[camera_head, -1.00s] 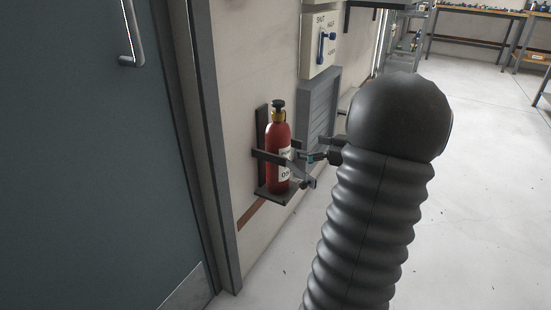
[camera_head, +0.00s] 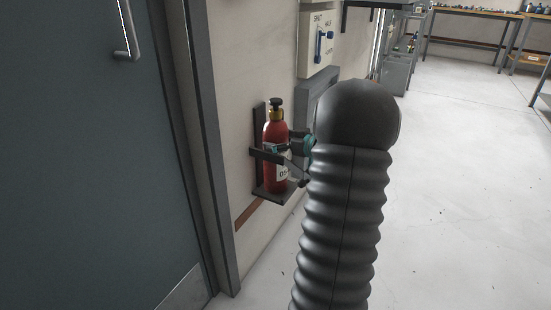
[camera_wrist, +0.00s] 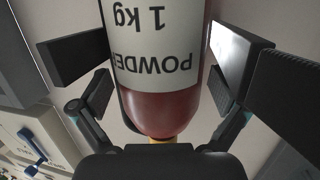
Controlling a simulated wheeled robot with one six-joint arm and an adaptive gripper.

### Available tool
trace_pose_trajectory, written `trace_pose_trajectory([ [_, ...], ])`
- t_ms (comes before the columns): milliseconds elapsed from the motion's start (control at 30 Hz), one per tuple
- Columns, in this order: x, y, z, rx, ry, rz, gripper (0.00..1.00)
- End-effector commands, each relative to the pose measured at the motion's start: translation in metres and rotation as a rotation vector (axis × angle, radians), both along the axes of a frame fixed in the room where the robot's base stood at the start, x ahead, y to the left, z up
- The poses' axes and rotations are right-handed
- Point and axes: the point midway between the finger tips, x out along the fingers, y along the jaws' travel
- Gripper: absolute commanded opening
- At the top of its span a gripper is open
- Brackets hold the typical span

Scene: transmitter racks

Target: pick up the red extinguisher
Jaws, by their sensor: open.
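The red extinguisher (camera_head: 274,138) stands upright in a dark wall bracket (camera_head: 273,194), with a black top and a white label. My gripper (camera_head: 284,146) is at its right side, at about the height of the bracket's strap. In the wrist view the extinguisher (camera_wrist: 163,105) fills the middle, upside down, its label reading "POWDER 1 kg". My gripper (camera_wrist: 160,85) is open there, with one finger on each side of the red body. I cannot tell whether either finger touches it. My black arm hides part of the wall to the right.
A grey door (camera_head: 90,150) with a handle is on the left. A switch box (camera_head: 319,42) with a blue lever is on the wall above right, and also shows in the wrist view (camera_wrist: 30,145). Workbenches (camera_head: 470,45) stand far back. The floor at right is clear.

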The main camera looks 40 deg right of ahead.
Motion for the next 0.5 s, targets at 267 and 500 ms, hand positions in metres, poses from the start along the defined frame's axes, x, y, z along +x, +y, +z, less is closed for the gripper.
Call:
trace_pose_trajectory([
  [267,0.0111,0.0018,-0.002,0.001,0.0,-0.002,1.0],
  [500,0.011,0.002,-0.0019,0.001,0.0,-0.002,0.53],
])
